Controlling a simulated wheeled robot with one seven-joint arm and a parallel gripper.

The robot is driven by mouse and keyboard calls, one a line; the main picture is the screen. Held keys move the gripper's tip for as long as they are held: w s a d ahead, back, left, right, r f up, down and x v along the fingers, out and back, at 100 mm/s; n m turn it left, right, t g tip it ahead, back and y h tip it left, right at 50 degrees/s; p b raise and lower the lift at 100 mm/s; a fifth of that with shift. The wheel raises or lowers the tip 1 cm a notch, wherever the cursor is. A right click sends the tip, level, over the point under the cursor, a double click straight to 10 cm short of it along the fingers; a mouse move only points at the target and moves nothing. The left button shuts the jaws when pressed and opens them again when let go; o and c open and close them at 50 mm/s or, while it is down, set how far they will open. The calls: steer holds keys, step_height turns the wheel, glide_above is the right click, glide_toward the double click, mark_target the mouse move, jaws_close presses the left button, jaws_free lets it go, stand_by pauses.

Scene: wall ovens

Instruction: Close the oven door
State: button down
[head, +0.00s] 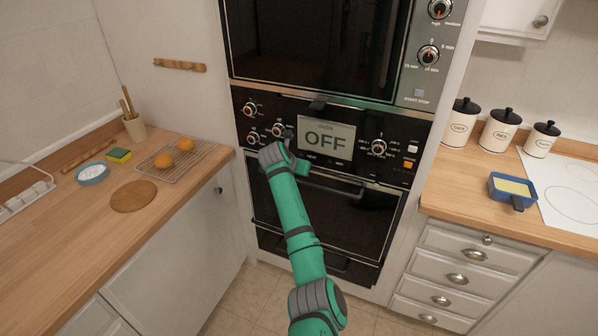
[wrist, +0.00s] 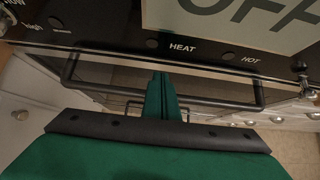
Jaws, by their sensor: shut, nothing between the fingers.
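The lower oven door (head: 375,210) is a dark glass panel under the control panel in the head view. It looks upright and about flush with the oven front; I cannot tell whether a small gap is left. Its dark bar handle (head: 335,188) runs across its top and also shows in the wrist view (wrist: 215,102). My gripper (head: 303,167) is at the upper part of the door by the handle, partly hidden by my wrist. In the wrist view my green fingers (wrist: 161,92) are together and empty, overlapping the handle bar; contact is unclear.
The control panel (head: 240,100) has knobs and a display (head: 326,138) reading OFF. An upper oven (head: 315,45) sits above. Wooden counters flank the oven, with a wire rack (head: 190,165) at left and a blue pan (head: 512,190) at right. Drawers (head: 470,255) stand at right.

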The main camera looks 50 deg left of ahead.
steer(key=shift+w+d, duration=0.1)
steer(key=r, duration=0.9)
steer(key=shift+s+d+r, duration=0.15)
steer(key=shift+s+r, duration=0.05)
steer(key=shift+s, duration=0.15)
